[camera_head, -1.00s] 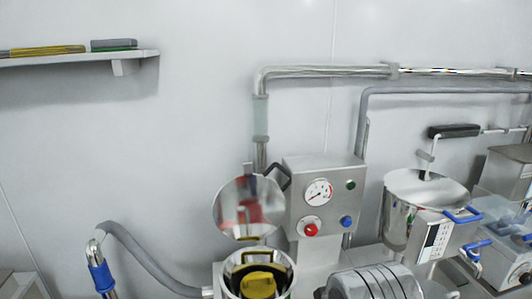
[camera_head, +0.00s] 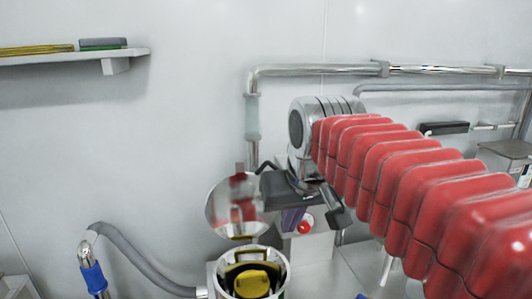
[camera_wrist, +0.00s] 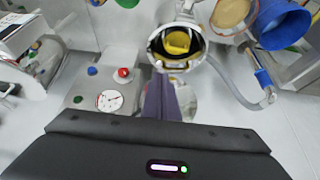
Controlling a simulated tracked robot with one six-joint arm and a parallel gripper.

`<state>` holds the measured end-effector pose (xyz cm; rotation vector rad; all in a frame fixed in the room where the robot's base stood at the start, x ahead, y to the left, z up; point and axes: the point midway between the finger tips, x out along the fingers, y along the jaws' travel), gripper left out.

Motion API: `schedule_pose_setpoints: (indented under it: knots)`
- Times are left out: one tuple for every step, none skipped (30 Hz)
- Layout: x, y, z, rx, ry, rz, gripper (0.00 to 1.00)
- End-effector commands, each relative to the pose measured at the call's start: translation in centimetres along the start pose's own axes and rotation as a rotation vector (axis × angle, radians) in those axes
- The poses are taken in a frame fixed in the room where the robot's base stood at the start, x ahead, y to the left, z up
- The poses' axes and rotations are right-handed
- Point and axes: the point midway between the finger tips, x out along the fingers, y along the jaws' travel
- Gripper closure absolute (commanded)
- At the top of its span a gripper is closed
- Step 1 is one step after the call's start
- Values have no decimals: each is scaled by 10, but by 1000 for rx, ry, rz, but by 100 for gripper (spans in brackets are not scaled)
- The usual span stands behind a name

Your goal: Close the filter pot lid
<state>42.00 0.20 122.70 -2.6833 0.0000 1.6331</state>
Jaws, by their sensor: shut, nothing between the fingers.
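The filter pot (camera_head: 285,272) is a round steel vessel at the bottom middle of the head view, with a yellow item (camera_head: 250,284) inside. Contact with the lid cannot be told.
The gauge box with a red button (camera_head: 305,227) stands right of the pot, partly covered by my arm. A grey hose (camera_head: 140,262) with a blue grip lies left. In the wrist view, a blue container (camera_wrist: 284,24) stands beyond the pot. A shelf (camera_head: 75,57) is upper left.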

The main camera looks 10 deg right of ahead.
Motion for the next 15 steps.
schedule_pose_setpoints:
  knots:
    - [-3, 1, -18, 1, -1, 0, 100]
    - [-6, 1, -28, 1, -3, 0, 100]
    - [-9, 2, -40, 1, -3, 1, 100]
    - [-11, 2, -50, 1, -5, 1, 100]
    - [-13, 2, -59, 2, -6, 1, 100]
    - [-15, 3, -71, 2, -7, 1, 100]
    - [-17, 3, -80, 2, -8, 1, 100]
    - [-19, 4, -89, 2, -8, 1, 100]
    - [-20, 4, -101, 2, -10, 1, 100]
    - [-21, 5, -110, 2, -10, 1, 100]
    - [-23, 5, -118, 2, -11, 0, 100]
    - [-24, 6, -129, 2, -12, 0, 100]
    - [-24, 6, -137, 2, -14, 0, 100]
    - [-24, 6, -145, 2, -14, 0, 100]
    - [-25, 7, -156, 2, -15, 0, 100]
